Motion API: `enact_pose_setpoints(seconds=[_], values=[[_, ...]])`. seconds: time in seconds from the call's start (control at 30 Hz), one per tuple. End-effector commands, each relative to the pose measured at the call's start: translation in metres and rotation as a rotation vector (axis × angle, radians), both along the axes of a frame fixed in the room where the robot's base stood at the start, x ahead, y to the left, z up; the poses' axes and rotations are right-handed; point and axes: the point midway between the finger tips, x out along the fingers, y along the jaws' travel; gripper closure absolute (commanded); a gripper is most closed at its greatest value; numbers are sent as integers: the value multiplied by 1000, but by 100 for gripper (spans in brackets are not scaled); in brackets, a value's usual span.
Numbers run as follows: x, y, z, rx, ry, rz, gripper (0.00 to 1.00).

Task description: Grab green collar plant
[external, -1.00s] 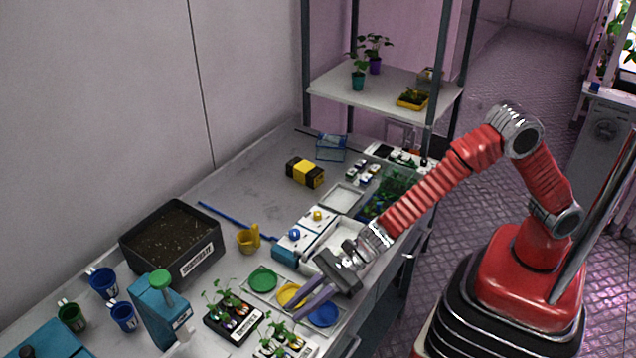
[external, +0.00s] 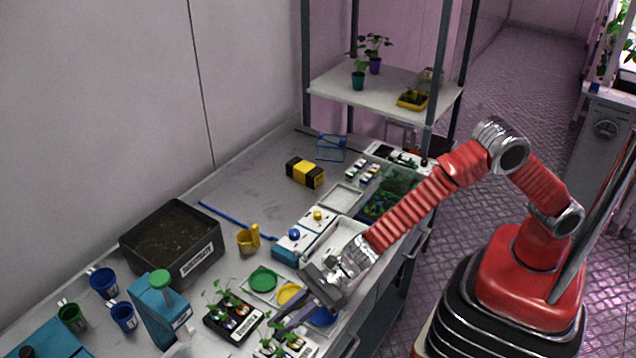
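Small leafy seedlings with coloured collars stand in a black labelled tray (external: 215,326) at the front of the bench. A second tray of seedlings (external: 268,346) stands to its right, partly cut off by the bottom edge. The collars are too small to single out a green one surely. My gripper (external: 278,322) is low over the bench, its two fingers apart and pointing down-left at the second tray's plants. It looks open and empty. I cannot tell whether the fingertips touch the leaves.
Green (external: 263,279), yellow (external: 289,293) and blue (external: 324,318) round dishes lie beside my gripper. A blue carton (external: 160,312) and a black soil box (external: 172,245) stand left. A shelf (external: 385,90) with potted plants is behind.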

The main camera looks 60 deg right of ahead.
Motion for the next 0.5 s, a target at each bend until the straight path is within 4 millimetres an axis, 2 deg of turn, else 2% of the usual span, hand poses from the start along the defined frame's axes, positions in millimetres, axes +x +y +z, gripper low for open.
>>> enact_pose_setpoints(seconds=[0.27,0.5], values=[[0,0,0,0,0,0,80],[0,0,0,0,0,0,96]])
